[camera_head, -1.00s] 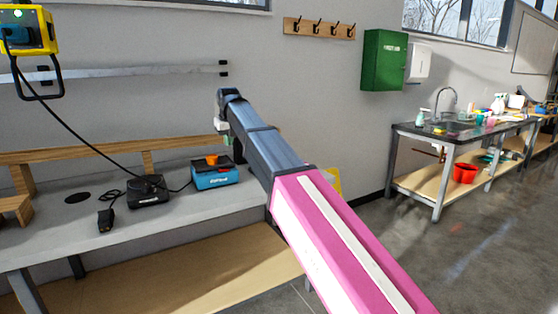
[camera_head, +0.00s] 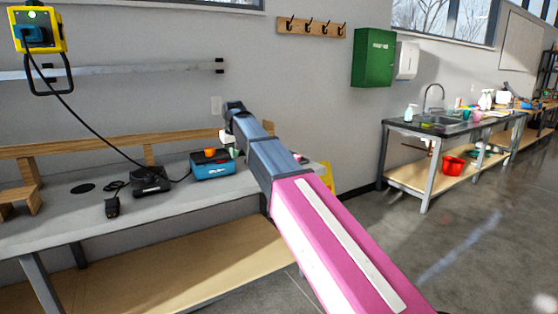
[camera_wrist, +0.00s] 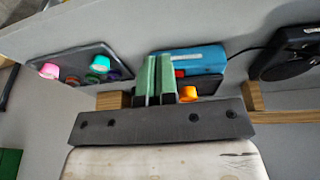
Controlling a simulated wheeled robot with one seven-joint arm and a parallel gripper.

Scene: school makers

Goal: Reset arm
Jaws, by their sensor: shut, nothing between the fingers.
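My arm reaches out over the grey workbench (camera_head: 150,215) in the head view. My gripper (camera_wrist: 158,78) shows in the wrist view with its two pale green fingers together and nothing between them. In the head view the gripper (camera_head: 229,150) is small and partly hidden, close to the right end of a blue box (camera_head: 213,168). In the wrist view the blue box (camera_wrist: 197,58) lies behind the fingers, with an orange item (camera_wrist: 188,93) beside them. I cannot tell whether the fingers touch the box.
A black device (camera_head: 150,182) with cables sits on the bench left of the blue box. A yellow unit (camera_head: 38,30) hangs at upper left. A dark tray (camera_wrist: 75,68) with coloured round items shows in the wrist view. Open floor (camera_head: 450,250) lies right, before a sink table (camera_head: 408,130).

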